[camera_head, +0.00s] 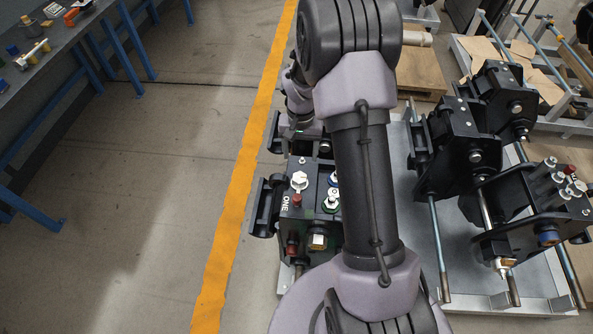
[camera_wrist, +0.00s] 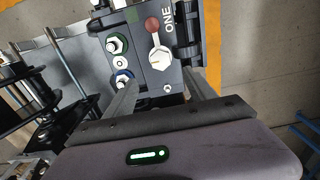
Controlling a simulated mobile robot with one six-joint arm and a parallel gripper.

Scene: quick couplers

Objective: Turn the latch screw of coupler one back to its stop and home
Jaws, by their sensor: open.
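Coupler one is a dark block (camera_head: 310,222) marked ONE, left of my arm in the head view; its face (camera_wrist: 140,42) fills the upper middle of the wrist view. A white knob with a narrow pointer-like ridge, apparently the latch screw (camera_head: 299,181), stands on that face beside a red button (camera_head: 296,199). In the wrist view the knob (camera_wrist: 160,57) lies just beyond the fingertips, between their lines. Contact with the knob does not show.
Green-ringed (camera_wrist: 117,44) and blue-ringed (camera_wrist: 122,78) fittings sit beside the knob, near the left finger. A small screw (camera_wrist: 167,88) lies between the fingers. Other black coupler units (camera_head: 455,150) stand right of my arm.

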